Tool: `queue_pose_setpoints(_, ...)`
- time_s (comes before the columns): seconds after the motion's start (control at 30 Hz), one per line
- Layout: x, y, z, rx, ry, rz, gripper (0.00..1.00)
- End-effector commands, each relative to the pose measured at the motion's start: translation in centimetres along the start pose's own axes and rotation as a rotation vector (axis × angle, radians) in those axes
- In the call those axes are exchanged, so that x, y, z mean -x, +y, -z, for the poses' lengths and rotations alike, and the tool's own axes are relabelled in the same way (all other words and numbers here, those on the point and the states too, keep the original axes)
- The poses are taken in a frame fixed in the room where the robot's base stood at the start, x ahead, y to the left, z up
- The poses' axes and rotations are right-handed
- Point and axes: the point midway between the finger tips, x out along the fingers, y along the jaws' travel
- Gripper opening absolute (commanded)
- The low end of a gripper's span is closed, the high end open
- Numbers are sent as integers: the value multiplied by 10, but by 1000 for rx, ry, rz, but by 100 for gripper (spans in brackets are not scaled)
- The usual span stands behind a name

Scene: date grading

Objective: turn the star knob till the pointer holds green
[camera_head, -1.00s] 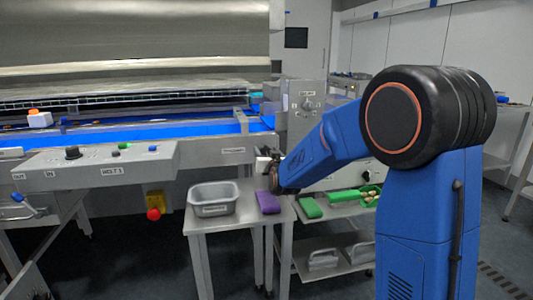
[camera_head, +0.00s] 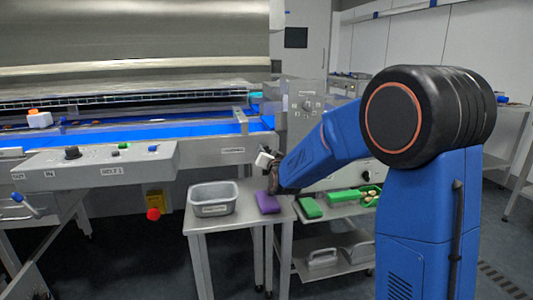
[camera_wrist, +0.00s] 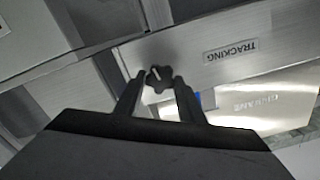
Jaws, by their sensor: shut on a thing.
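The dark star knob (camera_wrist: 158,80) shows in the wrist view, with a pale mark on its face. My gripper (camera_wrist: 160,84) has one finger on each side of it and is shut on it. A plate reading TRACKING (camera_wrist: 231,53) appears upside down to the right of the knob. In the head view my gripper (camera_head: 269,166) is at the machine's right end, above the steel table, and the knob is hidden there. I cannot make out a pointer scale or a green zone in either view.
A grey tub (camera_head: 213,205) and a purple item (camera_head: 267,203) sit on the steel table just below my gripper. Green items (camera_head: 310,207) lie to the right. A control panel (camera_head: 100,165) with a red button below it (camera_head: 153,214) stands at left.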

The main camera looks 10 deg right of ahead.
Motion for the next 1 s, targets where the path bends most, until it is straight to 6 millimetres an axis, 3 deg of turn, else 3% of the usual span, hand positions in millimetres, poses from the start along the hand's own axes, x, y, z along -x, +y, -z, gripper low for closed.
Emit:
queue_pose_setpoints(0.27, 0, 0, 0, -2, 0, -1, 13)
queue_pose_setpoints(0.3, 0, 0, 0, -2, 0, -1, 45)
queue_pose_setpoints(0.37, 0, 0, 0, -2, 0, -1, 54)
queue_pose_setpoints(0.73, 4, 0, 0, -1, 0, 0, 54)
queue_pose_setpoints(1.0, 44, -1, 1, -1, 1, 1, 54)
